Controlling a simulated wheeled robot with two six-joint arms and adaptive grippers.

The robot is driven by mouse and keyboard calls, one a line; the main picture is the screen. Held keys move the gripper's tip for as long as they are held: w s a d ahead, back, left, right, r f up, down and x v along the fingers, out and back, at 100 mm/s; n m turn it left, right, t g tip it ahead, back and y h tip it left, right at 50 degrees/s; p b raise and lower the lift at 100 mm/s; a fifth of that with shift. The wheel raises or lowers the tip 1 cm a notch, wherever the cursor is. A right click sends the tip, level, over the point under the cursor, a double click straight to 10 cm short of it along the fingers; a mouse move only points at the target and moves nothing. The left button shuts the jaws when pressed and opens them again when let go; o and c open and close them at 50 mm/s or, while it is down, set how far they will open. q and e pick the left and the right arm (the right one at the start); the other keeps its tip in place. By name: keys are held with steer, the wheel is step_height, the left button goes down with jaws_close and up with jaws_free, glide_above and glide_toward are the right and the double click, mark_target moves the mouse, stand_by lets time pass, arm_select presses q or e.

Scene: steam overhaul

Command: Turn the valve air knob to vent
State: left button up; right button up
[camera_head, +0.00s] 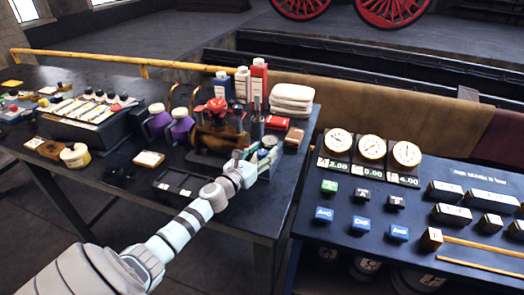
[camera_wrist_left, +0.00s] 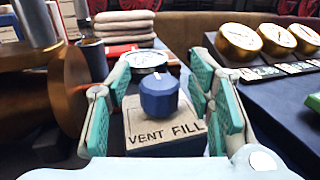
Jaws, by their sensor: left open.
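The valve air knob (camera_wrist_left: 159,96) is a dark blue, faceted knob with a small white mark on its upper face. It sits on a tan block (camera_wrist_left: 165,140) lettered VENT on the left and FILL on the right. The white mark points away from the camera, between the two words. My left gripper (camera_wrist_left: 160,78) is open, its teal-padded fingers standing on either side of the knob with gaps showing. In the head view my left gripper (camera_head: 256,158) is at the right end of the black table, and it largely hides the knob. My right gripper is not in view.
A round gauge (camera_wrist_left: 147,60) stands just behind the knob. A copper cylinder (camera_wrist_left: 70,95) is close on the left. Folded towels (camera_head: 292,98), bottles (camera_head: 258,80) and a red handwheel (camera_head: 217,104) crowd the area. A second table with dial gauges (camera_head: 372,148) is to the right.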

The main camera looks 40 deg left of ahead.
arm_select(q)
steer(key=shift+c, duration=0.3)
jaws_close()
steer(key=shift+n+y, duration=0.3)
steer(key=shift+y, duration=0.2)
steer(key=n+y, duration=0.1)
steer(key=y, duration=0.1)
steer(key=shift+n+g+y, duration=0.3)
steer(key=shift+n+y, duration=0.1)
steer(key=n+g+y, duration=0.1)
steer(key=n+y, duration=0.1)
steer(key=y, duration=0.1)
steer(key=shift+f+n+g+y, duration=0.1)
steer(key=shift+n+g+y, duration=0.2)
steer(key=shift+y, duration=0.1)
steer(key=n+g+y+b, duration=0.1)
steer(key=n+g+y, duration=0.2)
steer(key=y, duration=0.1)
steer(key=shift+f+n+g, duration=0.15)
steer(key=shift+n+g, duration=0.15)
steer(key=shift+n+g+y+b, duration=1.55)
steer(key=shift+n+g+y, duration=0.15)
steer(key=shift+g, duration=0.5)
